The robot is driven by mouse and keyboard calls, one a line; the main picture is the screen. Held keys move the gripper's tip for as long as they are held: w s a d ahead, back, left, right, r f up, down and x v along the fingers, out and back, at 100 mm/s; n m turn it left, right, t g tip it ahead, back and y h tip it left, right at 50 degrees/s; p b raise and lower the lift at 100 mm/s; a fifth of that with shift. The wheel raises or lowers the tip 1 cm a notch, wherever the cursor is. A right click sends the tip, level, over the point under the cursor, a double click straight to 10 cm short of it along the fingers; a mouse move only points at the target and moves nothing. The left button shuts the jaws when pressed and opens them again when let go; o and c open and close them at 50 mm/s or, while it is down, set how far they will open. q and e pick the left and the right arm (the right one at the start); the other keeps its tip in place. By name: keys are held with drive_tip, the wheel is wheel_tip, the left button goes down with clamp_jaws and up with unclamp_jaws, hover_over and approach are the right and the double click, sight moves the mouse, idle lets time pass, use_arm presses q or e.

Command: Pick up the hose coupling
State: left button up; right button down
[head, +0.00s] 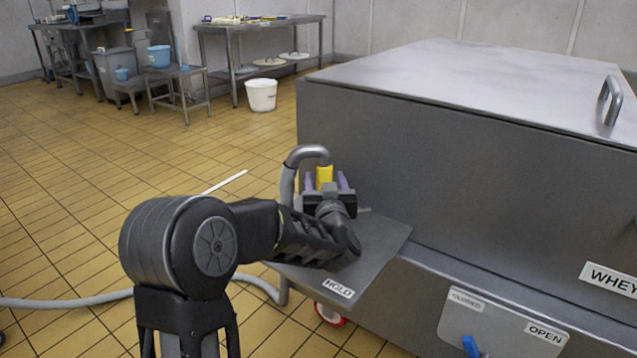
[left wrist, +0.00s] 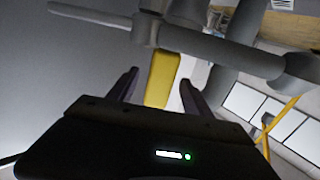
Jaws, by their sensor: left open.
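The yellow part of what looks like the hose coupling (head: 325,174) shows just beyond my left gripper (head: 326,182), above the grey side shelf of the big metal vat. My left gripper is open, its two fingers one on each side of the yellow part in the picture. In the left wrist view the yellow part (left wrist: 163,76) stands between the open fingertips (left wrist: 159,84), with grey pipes (left wrist: 210,45) across behind it. I cannot tell whether the fingers touch it. My gripper and wrist hide its lower end in the head view. My right gripper is not in view.
A grey curved pipe (head: 306,152) rises beside the gripper. The shelf marked HOLD (head: 385,240) juts from the metal vat (head: 440,165). A grey hose (head: 75,302) lies on the tiled floor. A white bucket (head: 261,95) and tables stand farther back. The left floor is mostly clear.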

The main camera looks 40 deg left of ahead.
use_arm(q)
drive_tip(key=shift+x, duration=0.8)
clamp_jaws()
idle(0.4)
drive_tip(key=shift+r, duration=0.15)
